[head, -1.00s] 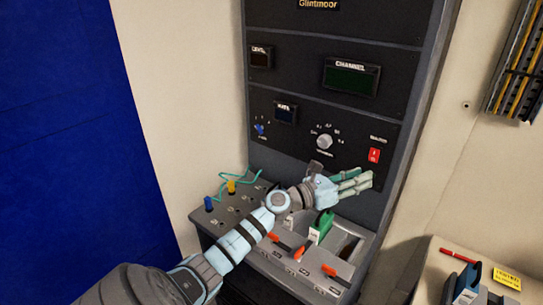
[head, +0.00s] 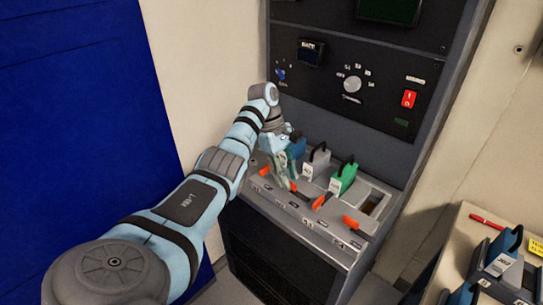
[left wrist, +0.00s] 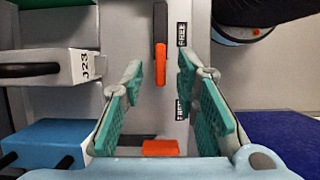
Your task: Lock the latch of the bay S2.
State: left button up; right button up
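The console's bay row (head: 298,225) has several latches with orange handles along its front. A grey module (head: 318,160), apparently in bay S2, shows in the left wrist view (left wrist: 45,65) with a white label. The latch beside it (left wrist: 160,62) is dark with an orange end and lies lengthwise along the row. My left gripper (head: 287,180) points down over the front of the row. In the left wrist view its fingers (left wrist: 160,75) are open, one on each side of that latch's orange end, with no visible contact. The bay numbers are too small to read surely. My right gripper is not in view.
A blue module (head: 297,147) and its orange latch (left wrist: 160,147) are close by. A green module (head: 346,177) and an open bay (head: 371,203) lie to the right. A side table (head: 455,240) holds more modules and a red pen (head: 488,221).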

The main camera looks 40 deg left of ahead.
pick_arm(q)
jog(key=shift+d+f, duration=0.45)
jog(key=shift+f, duration=0.15)
jog(key=shift+r, duration=0.1)
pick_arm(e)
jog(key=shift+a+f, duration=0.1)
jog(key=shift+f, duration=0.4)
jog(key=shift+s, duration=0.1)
pick_arm(q)
grip_shut()
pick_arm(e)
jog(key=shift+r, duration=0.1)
